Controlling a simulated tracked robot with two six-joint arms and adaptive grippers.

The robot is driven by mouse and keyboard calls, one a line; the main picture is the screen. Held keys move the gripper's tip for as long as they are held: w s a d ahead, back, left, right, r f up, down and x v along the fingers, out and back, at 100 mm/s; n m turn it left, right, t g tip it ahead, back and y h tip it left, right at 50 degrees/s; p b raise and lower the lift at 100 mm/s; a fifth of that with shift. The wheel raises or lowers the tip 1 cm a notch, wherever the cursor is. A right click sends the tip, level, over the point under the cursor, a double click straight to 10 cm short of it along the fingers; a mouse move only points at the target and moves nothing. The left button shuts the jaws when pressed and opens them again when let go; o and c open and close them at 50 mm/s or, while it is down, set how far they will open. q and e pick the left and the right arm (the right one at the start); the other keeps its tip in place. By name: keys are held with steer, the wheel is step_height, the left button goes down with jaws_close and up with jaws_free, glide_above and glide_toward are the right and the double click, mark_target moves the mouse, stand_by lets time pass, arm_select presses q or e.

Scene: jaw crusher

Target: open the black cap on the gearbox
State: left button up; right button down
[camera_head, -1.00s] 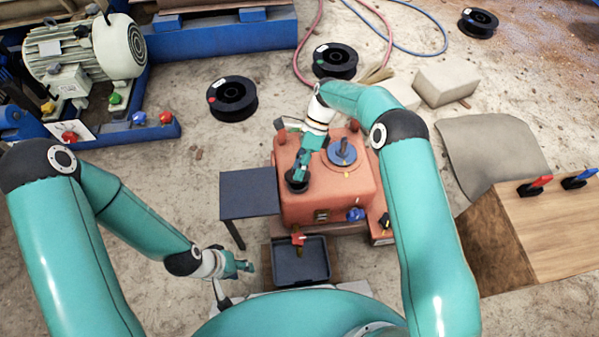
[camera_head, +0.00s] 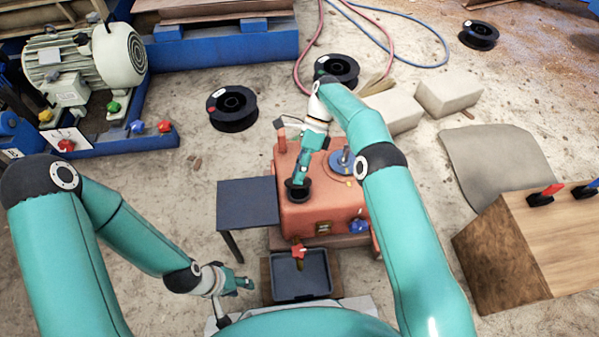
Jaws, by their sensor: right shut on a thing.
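The orange-red gearbox (camera_head: 327,202) stands in the middle of the view. The black cap (camera_head: 297,193) is on its top at the left front, partly hidden by my gripper. My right gripper (camera_head: 298,181) points down at the cap from above and is shut on it. I cannot tell whether the cap is still seated or lifted. My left gripper (camera_head: 243,284) hangs low at the left, beside the black tray and away from the gearbox; its finger opening is too small to tell.
A dark side table (camera_head: 248,204) stands left of the gearbox. A black tray (camera_head: 301,276) sits in front, under a red-handled valve (camera_head: 299,251). A blue disc (camera_head: 340,162) is on the gearbox top, partly behind my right arm. A wooden box (camera_head: 530,240) stands at the right.

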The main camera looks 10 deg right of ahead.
steer(key=shift+w, duration=0.1)
steer(key=c, duration=0.8)
jaws_free()
steer(key=shift+c, duration=0.2)
steer(key=shift+r, duration=0.1)
step_height(320, 180, up, 10)
steer(key=shift+d+f, duration=0.1)
steer(key=shift+f, duration=0.1)
